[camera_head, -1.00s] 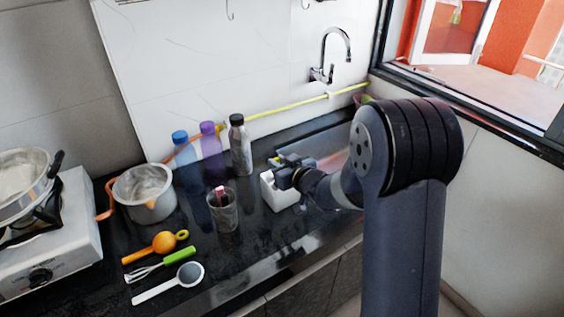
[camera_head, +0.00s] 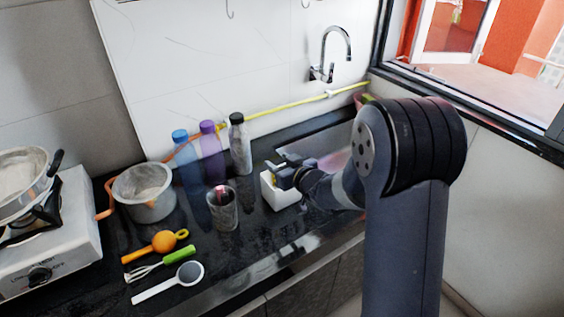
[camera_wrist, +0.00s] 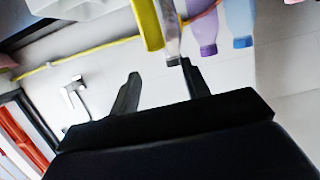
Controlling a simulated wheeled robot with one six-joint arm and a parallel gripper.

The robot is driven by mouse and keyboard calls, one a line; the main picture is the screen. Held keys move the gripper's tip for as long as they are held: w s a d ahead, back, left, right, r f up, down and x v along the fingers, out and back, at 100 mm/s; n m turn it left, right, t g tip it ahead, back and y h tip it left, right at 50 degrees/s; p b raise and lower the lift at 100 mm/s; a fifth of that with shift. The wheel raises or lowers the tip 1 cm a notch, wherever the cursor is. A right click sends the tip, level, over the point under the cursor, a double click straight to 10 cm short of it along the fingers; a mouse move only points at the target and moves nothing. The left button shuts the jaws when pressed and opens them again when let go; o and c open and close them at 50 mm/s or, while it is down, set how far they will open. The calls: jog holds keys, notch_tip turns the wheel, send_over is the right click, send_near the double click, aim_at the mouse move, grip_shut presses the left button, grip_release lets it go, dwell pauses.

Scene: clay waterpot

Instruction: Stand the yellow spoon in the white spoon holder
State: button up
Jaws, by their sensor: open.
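The white spoon holder (camera_head: 284,196) is a small white block on the dark counter, in the middle of the head view. My gripper (camera_head: 282,170) is just above its back part and hides some of it. In the wrist view my gripper (camera_wrist: 159,68) shows two dark fingers spread apart. The yellow spoon (camera_wrist: 148,22) shows there as a yellow bar coming in from the top edge, its end near and beyond the fingertips. The fingers are not closed on it. Its other end is out of frame, so I cannot tell whether it stands in the holder.
A glass cup (camera_head: 222,210) stands left of the holder. Blue (camera_head: 184,148), purple (camera_head: 211,152) and dark-capped (camera_head: 240,145) bottles stand behind it. A pot (camera_head: 146,192), an orange-headed tool (camera_head: 163,242), a whisk (camera_head: 150,268) and a strainer (camera_head: 175,282) are farther left. The sink and tap (camera_head: 330,55) are behind.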

jog(key=v, duration=1)
jog(key=shift+s+d+b, duration=0.2)
jog(key=shift+s+b, duration=0.05)
jog(key=shift+b, duration=0.1)
jog(key=shift+r, duration=0.15)
jog(key=w+a+p, duration=0.3)
jog(key=w+a, duration=0.3)
jog(key=w, duration=0.2)
jog(key=shift+w, duration=0.4)
